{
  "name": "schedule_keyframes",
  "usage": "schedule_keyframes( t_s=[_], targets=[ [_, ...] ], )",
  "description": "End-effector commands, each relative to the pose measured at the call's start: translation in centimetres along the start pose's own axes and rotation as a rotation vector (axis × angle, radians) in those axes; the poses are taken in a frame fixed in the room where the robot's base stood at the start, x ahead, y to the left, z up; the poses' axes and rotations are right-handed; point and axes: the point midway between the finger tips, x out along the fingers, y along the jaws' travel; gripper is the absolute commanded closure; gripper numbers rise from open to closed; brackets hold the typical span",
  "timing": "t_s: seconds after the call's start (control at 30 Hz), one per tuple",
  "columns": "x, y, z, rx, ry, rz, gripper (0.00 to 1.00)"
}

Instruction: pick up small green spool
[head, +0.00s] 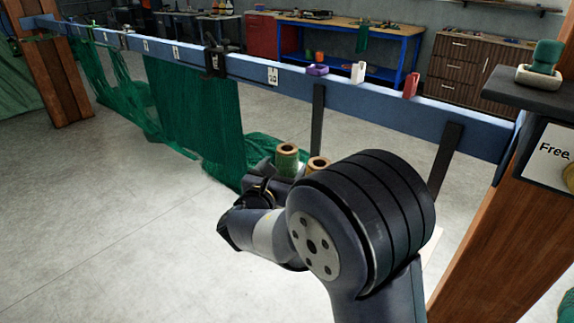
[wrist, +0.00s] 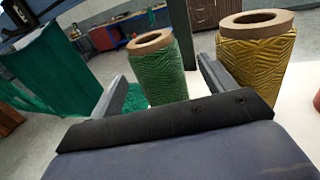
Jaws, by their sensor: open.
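A small green spool (wrist: 160,76) with a brown rim stands upright in the wrist view, a little ahead of and between the fingers of my gripper (wrist: 161,70). The gripper is open, with one finger on each side of the spool in the picture; I cannot tell whether either touches it. In the head view the green spool (head: 286,162) shows just beyond my arm, its lower part hidden. My gripper is largely hidden there behind the arm.
A yellow spool (wrist: 256,62) stands close to the right finger. A blue beam (head: 340,92) with small items on it crosses behind, with green netting (head: 200,115) hanging from it. A dark green item (head: 547,53) sits in a pale tray at right. Floor at left is clear.

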Motion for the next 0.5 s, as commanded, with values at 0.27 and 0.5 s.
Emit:
schedule_keyframes(
  t_s=[0.27,0.5],
  targets=[
    [3.4,0.2,-0.1,-0.001,0.000,-0.001,0.21],
    [3.5,0.2,-0.1,0.000,0.000,0.000,0.21]
  ],
)
